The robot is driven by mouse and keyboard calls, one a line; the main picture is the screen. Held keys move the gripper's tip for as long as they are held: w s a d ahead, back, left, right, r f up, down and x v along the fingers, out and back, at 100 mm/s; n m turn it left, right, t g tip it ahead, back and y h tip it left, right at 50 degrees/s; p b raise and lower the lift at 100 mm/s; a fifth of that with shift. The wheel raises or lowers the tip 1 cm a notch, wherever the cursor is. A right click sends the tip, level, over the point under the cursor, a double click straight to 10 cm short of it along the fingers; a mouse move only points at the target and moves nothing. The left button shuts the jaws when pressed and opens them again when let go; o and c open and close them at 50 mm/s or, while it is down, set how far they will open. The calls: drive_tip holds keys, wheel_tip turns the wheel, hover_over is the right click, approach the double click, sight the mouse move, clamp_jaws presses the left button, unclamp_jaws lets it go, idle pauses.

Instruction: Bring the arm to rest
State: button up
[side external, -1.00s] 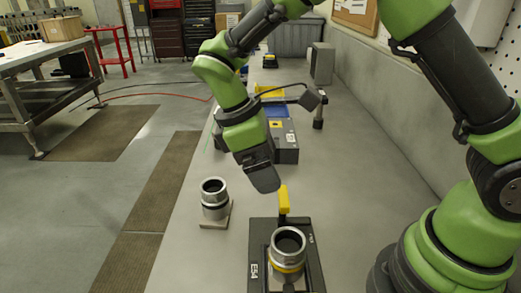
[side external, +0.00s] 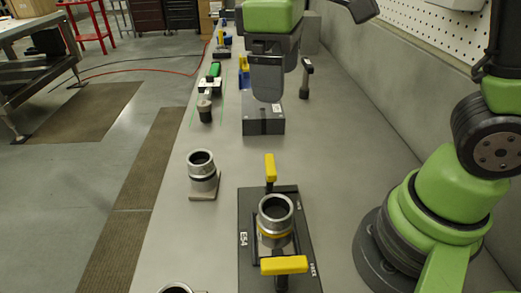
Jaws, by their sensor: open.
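My gripper (side external: 267,80) hangs over the bench toward the back, near the dark grey box (side external: 264,118). It is open, with no object seen in it, though only one broad finger face shows from this side. The turret plate marked E54 (side external: 245,270) lies at the front of the bench. A metal cylinder with a yellow band (side external: 275,220) stands upright on it. A yellow handle (side external: 270,167) is at the plate's back edge and another yellow handle (side external: 284,265) is at its front.
A second metal cylinder (side external: 202,172) stands on a small base left of the plate. Part of another (side external: 176,289) shows at the bottom edge. A green-topped tool (side external: 210,85) and a dark post (side external: 306,78) stand farther back.

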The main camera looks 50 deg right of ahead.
drive_tip(key=s+d+r+m+t+y, duration=0.2)
drive_tip(key=s+d+r+m+t, duration=0.1)
drive_tip(key=s+m+t, duration=0.4)
drive_tip(key=s+r+m, duration=0.1)
drive_tip(key=s+m, duration=0.1)
drive_tip(key=s, duration=0.2)
drive_tip(key=shift+d+r+t, duration=0.15)
drive_tip(key=shift+r+t, duration=0.1)
drive_tip(key=shift+t, duration=0.05)
idle(0.3)
